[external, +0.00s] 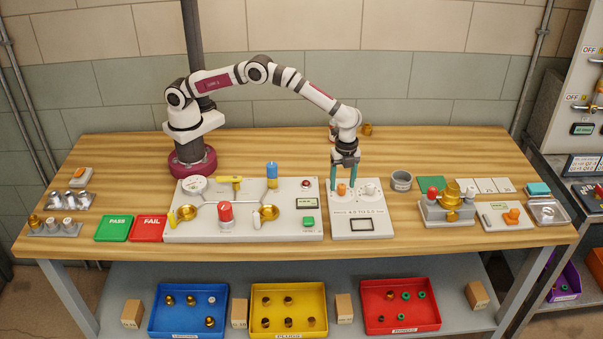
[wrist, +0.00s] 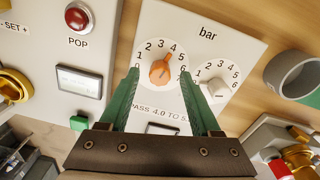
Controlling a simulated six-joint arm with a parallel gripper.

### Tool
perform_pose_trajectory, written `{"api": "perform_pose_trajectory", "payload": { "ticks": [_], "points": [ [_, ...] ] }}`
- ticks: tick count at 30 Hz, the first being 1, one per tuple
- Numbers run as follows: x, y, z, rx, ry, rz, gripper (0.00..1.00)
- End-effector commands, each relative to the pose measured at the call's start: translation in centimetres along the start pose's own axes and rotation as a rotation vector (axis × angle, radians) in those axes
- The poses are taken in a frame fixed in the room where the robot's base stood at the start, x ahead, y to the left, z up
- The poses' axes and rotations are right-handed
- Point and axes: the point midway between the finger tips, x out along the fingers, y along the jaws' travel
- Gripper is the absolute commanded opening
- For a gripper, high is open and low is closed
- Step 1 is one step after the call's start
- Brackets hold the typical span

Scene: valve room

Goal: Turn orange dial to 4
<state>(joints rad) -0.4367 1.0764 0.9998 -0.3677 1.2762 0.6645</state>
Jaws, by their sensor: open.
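The orange dial (wrist: 160,70) sits on a white round scale marked in bar, on a pale panel (external: 362,222). In the external view the orange dial (external: 341,190) is on the panel's left half. My gripper (external: 344,182) points down over the dial. In the wrist view, my gripper's green fingers (wrist: 160,76) are open, one on each side of the dial, with visible gaps to it. I cannot tell their exact height above the panel.
A white dial (wrist: 216,88) with its own scale is close to the right finger. The panel's dark display (external: 362,224) is in front. A larger panel with a red button (wrist: 78,17) stands left. A grey ring (external: 401,180) stands right.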

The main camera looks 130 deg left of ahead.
Motion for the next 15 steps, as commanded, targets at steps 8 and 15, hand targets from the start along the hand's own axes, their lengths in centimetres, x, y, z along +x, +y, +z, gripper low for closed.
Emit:
{"api": "perform_pose_trajectory", "payload": {
  "ticks": [8,15],
  "points": [
    [-8.3,-0.1,-0.1,-0.001,0.004,-0.005,0.64],
    [-13.7,-0.1,0.0,-0.001,0.003,-0.003,0.64]
  ]
}}
